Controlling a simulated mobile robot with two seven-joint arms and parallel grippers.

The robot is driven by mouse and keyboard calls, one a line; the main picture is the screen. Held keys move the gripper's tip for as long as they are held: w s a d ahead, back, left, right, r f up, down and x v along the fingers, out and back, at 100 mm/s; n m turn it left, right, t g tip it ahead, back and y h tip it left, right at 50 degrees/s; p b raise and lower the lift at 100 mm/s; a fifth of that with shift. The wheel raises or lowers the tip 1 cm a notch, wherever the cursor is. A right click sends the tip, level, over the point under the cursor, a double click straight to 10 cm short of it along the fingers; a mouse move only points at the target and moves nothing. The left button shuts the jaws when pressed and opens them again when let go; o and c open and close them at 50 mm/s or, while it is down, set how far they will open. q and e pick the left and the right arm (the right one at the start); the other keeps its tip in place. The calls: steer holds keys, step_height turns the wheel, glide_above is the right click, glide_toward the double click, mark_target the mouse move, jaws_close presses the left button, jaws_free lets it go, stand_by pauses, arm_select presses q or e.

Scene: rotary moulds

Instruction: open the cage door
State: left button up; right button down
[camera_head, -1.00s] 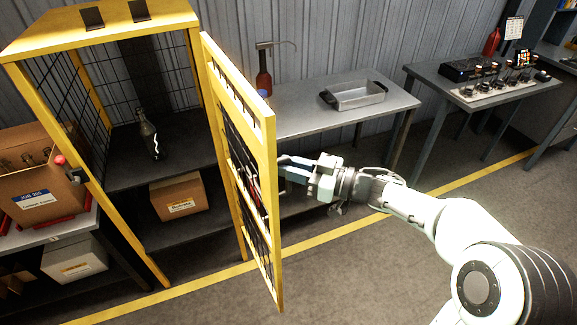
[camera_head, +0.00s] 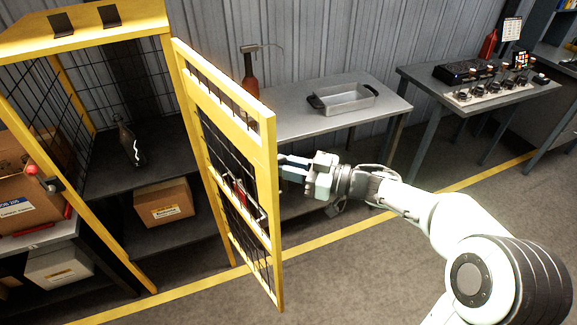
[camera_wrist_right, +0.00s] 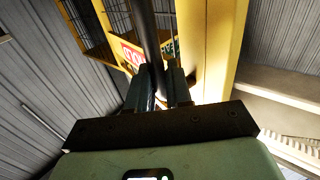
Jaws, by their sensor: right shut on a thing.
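The yellow cage (camera_head: 82,26) stands at the left in the head view. Its door (camera_head: 262,165), a yellow frame with black mesh, stands swung open and away from the cage front. My right gripper (camera_head: 284,168) is at the door's free edge, partly hidden behind the frame. In the right wrist view the fingers (camera_wrist_right: 166,88) are shut on a dark vertical bar, the door handle (camera_wrist_right: 146,35), beside the yellow door frame (camera_wrist_right: 208,45). My left gripper is not in view.
A grey table with a metal tray (camera_head: 343,98) and a red-brown bottle (camera_head: 250,75) stands behind the door. Cardboard boxes (camera_head: 163,203) sit below and left of the cage. Another table (camera_head: 420,80) holds equipment at right. The floor in front is clear.

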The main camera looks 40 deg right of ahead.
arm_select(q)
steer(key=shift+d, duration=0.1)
arm_select(e)
steer(key=shift+w+r, duration=0.1)
steer(key=shift+r, duration=0.1)
steer(key=c, duration=1.2)
jaws_free()
steer(key=shift+w, duration=0.15)
steer(key=shift+w+a+f, duration=0.1)
steer(key=shift+w+f, duration=0.05)
steer(key=shift+w, duration=0.05)
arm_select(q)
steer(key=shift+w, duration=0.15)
arm_select(e)
steer(key=shift+s, duration=0.25)
steer(key=shift+s+d, duration=0.15)
steer(key=shift+d, duration=0.15)
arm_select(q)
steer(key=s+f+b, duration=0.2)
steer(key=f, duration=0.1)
arm_select(e)
steer(key=v, duration=1.2)
steer(key=shift+s+d, duration=0.2)
steer(key=shift+s, duration=0.1)
